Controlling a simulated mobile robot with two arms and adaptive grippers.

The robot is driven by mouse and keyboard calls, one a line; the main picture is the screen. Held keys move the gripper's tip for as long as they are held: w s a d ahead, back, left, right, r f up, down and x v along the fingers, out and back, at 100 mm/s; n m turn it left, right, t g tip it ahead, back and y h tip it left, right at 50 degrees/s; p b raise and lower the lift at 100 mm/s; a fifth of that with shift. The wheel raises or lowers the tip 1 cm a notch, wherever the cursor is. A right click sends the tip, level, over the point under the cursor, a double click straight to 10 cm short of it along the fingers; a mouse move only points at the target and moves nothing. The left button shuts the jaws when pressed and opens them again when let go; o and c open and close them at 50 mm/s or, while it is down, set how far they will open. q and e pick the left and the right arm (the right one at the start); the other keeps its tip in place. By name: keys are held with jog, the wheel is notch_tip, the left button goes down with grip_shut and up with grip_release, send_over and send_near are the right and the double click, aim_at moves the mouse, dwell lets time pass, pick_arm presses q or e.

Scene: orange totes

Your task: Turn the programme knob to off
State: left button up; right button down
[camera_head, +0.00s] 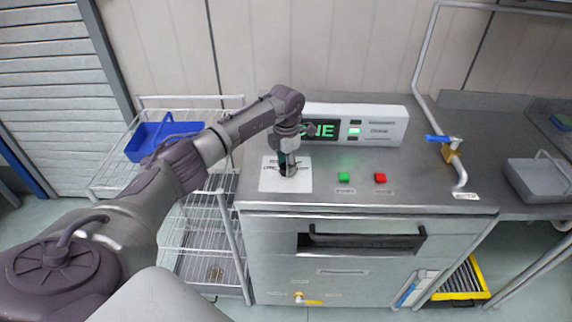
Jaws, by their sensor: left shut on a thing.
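The programme knob sits on a white label plate (297,180) on the steel machine top, left of the buttons. My left gripper (288,170) points down over the plate and is shut on the knob. The gripper hides most of the knob, so I cannot tell its setting. The words on the plate are partly covered and too small to read fully. Behind it a display (322,129) shows green letters ending in "NE", the left part hidden by my arm. My right gripper is not in view.
A green button (343,177) and a red button (380,178) sit right of the plate. A pipe with a blue-handled valve (451,148) stands at the right. A wire rack (120,178) with a blue bin (146,140) is at the left. A grey bin (538,181) is at the far right.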

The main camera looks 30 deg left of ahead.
pick_arm(q)
jog(key=n, duration=1.1)
jog(key=shift+r+n, duration=0.1)
jog(key=shift+n, duration=0.3)
jog(key=n+p, duration=0.1)
jog(key=n, duration=0.3)
jog(key=shift+n, duration=0.3)
jog(key=o, duration=1.1)
jog(key=shift+o, duration=0.2)
notch_tip(320, 180, up, 12)
